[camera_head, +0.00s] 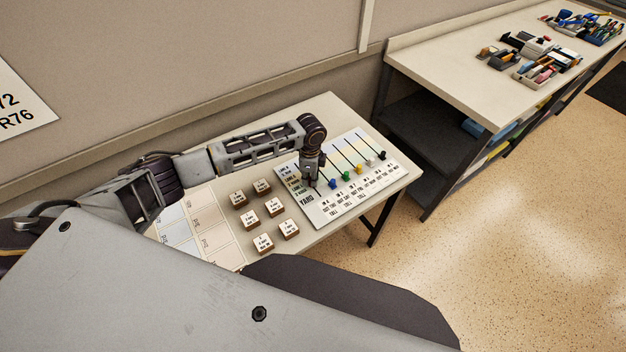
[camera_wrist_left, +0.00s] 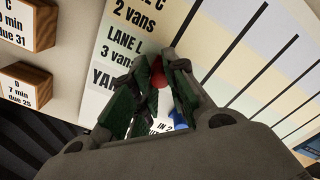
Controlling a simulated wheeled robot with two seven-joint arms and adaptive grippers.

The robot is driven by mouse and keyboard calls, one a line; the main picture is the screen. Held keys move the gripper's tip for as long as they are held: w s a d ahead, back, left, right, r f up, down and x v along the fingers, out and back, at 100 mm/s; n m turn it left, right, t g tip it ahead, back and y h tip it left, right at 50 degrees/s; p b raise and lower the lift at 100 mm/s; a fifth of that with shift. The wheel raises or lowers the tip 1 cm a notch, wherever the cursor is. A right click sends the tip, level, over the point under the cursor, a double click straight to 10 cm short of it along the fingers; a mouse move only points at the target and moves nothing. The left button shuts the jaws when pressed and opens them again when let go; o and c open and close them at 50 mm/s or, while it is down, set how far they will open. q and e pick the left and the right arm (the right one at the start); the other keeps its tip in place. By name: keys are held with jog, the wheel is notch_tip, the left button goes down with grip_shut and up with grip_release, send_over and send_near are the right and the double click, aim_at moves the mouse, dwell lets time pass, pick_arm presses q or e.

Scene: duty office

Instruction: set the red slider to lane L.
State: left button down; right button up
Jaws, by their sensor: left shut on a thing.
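The slider board (camera_head: 335,205) lies on the table, with dark slots and lane labels along its left side. My left gripper (camera_head: 312,184) points down at the leftmost slot. In the left wrist view its fingers (camera_wrist_left: 160,85) are shut on the red slider (camera_wrist_left: 158,62), of which only a small red part shows. The knob is close to the LANE L (camera_wrist_left: 125,47) and YARD labels; the fingers hide which row it is level with. The blue slider (camera_head: 332,184) is just right of the gripper and shows partly in the left wrist view (camera_wrist_left: 179,121). My right gripper is out of view.
Green (camera_head: 346,175), yellow (camera_head: 358,168), white (camera_head: 370,161) and black (camera_head: 382,155) sliders follow to the right. Several wooden label blocks (camera_head: 249,218) stand left of the board, beside a printed sheet (camera_head: 213,235). A shelved bench (camera_head: 450,75) with trays stands at the back right.

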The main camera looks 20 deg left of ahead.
pick_arm(q)
jog(key=c, duration=1.4)
grip_release()
jog(key=shift+o, duration=0.2)
jog(key=shift+r, duration=0.15)
notch_tip(320, 180, up, 12)
jog(key=shift+s+f, duration=0.1)
jog(key=shift+f, duration=0.1)
